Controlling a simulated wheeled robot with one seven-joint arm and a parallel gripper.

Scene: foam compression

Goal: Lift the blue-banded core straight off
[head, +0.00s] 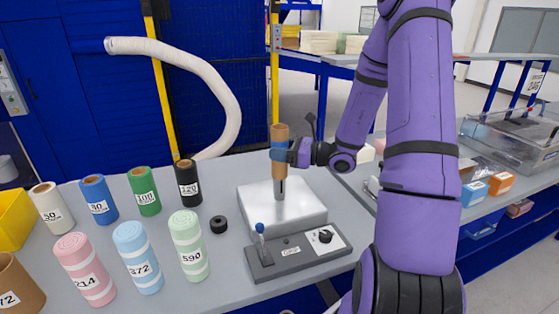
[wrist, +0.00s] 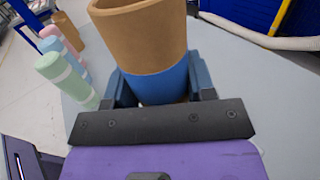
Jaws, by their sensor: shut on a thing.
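The blue-banded core (head: 279,172) is an upright brown cardboard tube. It stands over the grey spindle (head: 281,194) of a pale machine (head: 300,213) in the head view. The spindle shows below the tube's lower end; whether its top is still inside the tube is hidden. My gripper (head: 281,154) comes from the right and is shut on the tube at its blue band. In the wrist view the core (wrist: 143,42) fills the upper middle, its open top towards the camera. The fingers of my gripper (wrist: 160,88) press on both sides of the blue band.
Several numbered rolls stand left on the grey table (head: 210,260), including a green-white roll (head: 188,246). A black ring (head: 219,224) lies beside the machine. The machine's front has a blue-tipped lever (head: 260,232) and a black knob (head: 325,236). A white hose (head: 215,85) hangs behind.

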